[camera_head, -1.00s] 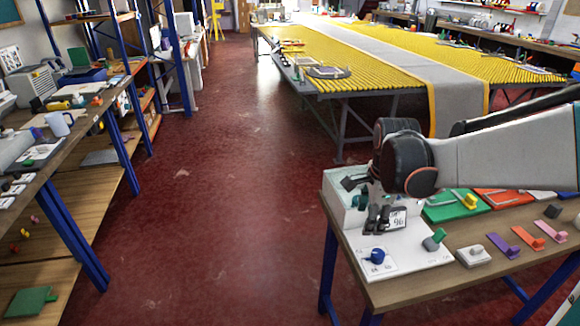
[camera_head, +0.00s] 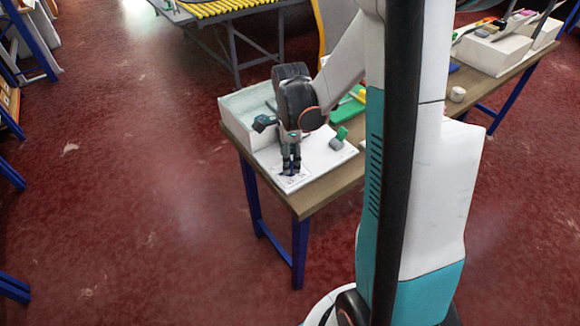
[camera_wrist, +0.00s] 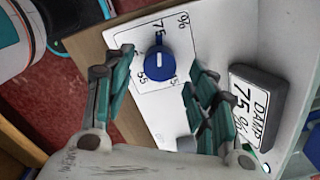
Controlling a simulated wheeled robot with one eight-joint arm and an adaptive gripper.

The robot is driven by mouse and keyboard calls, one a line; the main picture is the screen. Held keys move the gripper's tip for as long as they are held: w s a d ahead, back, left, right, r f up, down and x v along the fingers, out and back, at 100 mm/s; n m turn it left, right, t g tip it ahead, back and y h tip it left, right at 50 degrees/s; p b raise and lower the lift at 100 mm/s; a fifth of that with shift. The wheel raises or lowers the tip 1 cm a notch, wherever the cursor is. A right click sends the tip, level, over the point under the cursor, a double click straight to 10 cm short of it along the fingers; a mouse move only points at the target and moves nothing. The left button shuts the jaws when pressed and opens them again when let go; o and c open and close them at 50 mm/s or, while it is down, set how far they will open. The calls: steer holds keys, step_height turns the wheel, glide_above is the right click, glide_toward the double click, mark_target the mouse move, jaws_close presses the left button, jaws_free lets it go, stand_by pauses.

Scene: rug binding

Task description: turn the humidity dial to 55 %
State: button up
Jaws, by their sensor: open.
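The blue humidity dial (camera_wrist: 159,66) sits on a white panel (camera_wrist: 207,25) in the wrist view. A printed scale surrounds it, with 75 above and 55 at the lower left. A pale mark shows on the dial; which figure it points to is unclear. A dark-framed display (camera_wrist: 249,105) beside it reads DAMP 75 %. My gripper (camera_wrist: 160,60) is open, with one finger on each side of the dial; contact cannot be told. In the head view my gripper (camera_head: 290,170) points down over the panel's near corner and mostly hides the dial.
A pale box (camera_head: 238,112) is behind. The wooden bench (camera_head: 300,207) ends close to the panel, with open red floor on the left.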

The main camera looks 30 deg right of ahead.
steer(key=shift+f+b, duration=0.3)
steer(key=shift+f, duration=1.05)
steer(key=shift+c, duration=0.2)
steer(key=c, duration=1)
